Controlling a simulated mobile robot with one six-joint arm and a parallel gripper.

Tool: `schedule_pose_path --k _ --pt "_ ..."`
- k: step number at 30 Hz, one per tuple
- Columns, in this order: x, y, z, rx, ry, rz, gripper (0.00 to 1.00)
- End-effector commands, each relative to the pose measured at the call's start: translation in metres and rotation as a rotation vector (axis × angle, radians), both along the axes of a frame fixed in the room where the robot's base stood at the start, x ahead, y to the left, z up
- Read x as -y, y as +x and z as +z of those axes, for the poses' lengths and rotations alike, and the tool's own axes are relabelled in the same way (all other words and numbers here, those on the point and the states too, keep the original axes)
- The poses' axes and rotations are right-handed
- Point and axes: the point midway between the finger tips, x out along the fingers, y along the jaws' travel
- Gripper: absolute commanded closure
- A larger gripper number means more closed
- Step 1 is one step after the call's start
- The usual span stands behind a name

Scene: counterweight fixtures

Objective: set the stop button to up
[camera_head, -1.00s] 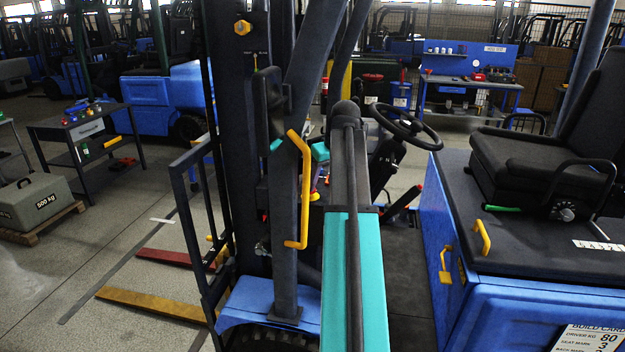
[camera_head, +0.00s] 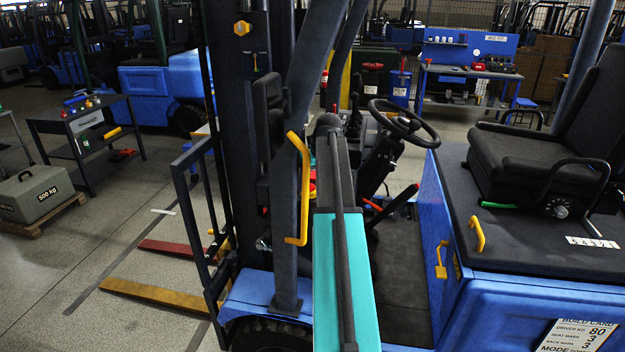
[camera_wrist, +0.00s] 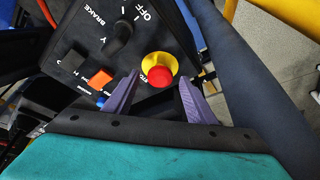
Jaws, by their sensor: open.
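The stop button (camera_wrist: 161,78) is a red round cap on a yellow collar, on a dark control panel (camera_wrist: 75,48) in the wrist view. My gripper (camera_wrist: 158,84) is open, its two purple fingers spread at the lower left and lower right of the button. The button shows between the fingertips; I cannot tell whether they touch it. Whether the button is pressed or raised is not clear. In the head view my teal and dark arm blocks the panel area, and my gripper is hidden.
On the panel are a dark rotary knob (camera_wrist: 118,38) and an orange switch (camera_wrist: 101,79). A dark blue post (camera_wrist: 238,75) runs close at the right. In the head view, the steering wheel (camera_head: 403,122), the yellow handle (camera_head: 300,188) and the seat (camera_head: 530,160) surround my arm.

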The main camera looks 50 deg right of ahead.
Motion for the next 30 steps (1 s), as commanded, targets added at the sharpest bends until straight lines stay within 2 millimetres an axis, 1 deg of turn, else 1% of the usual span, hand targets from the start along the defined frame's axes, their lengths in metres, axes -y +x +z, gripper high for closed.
schedule_pose_path --k 9,11,18,19,24,30 --pt "0.0 0.001 -0.001 0.0 0.0 0.001 0.49" --pt "0.0 0.001 -0.001 0.0 0.0 0.001 0.58" --pt "-0.001 0.001 -0.001 0.0 0.0 0.001 0.98" --pt "-0.001 0.001 -0.001 0.0 0.0 0.001 1.0" --pt "-0.001 0.002 0.001 0.001 -0.001 0.002 1.0" --pt "0.0 0.002 0.015 0.002 -0.002 0.003 1.0"
